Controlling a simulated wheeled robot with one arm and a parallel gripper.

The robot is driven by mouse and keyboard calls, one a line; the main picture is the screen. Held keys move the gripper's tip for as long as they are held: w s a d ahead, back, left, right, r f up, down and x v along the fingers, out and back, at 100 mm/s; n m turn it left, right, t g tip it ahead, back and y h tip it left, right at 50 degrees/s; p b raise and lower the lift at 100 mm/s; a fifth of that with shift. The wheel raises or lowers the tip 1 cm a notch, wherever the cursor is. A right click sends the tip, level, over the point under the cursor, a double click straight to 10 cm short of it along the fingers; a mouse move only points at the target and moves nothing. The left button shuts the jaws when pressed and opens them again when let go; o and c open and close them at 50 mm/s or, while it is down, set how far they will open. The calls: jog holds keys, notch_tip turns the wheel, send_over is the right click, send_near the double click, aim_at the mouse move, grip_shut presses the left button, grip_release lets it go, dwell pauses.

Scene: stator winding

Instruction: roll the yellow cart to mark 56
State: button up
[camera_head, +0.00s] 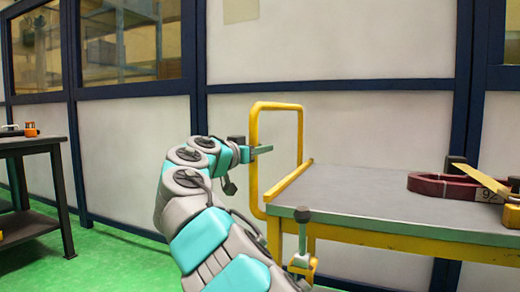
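The yellow cart has a grey top (365,195) with a yellow edge and an upright yellow loop handle (277,106) at its left end. My gripper (262,150) is at the left post of this handle, about halfway up. One grey-green finger shows across the post, and the other finger is not clearly seen. I cannot tell whether the fingers are closed on the post or only beside it. The cart's lower part and wheels are out of view. No mark 56 shows on the visible floor.
A dark red ring-shaped part (440,186) labelled 92 lies on the cart top at the right. A dark table (35,144) with small items stands at far left. A white-panelled wall (340,120) runs close behind the cart. Green floor (120,262) is clear at lower left.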

grip_shut()
dwell(0.9)
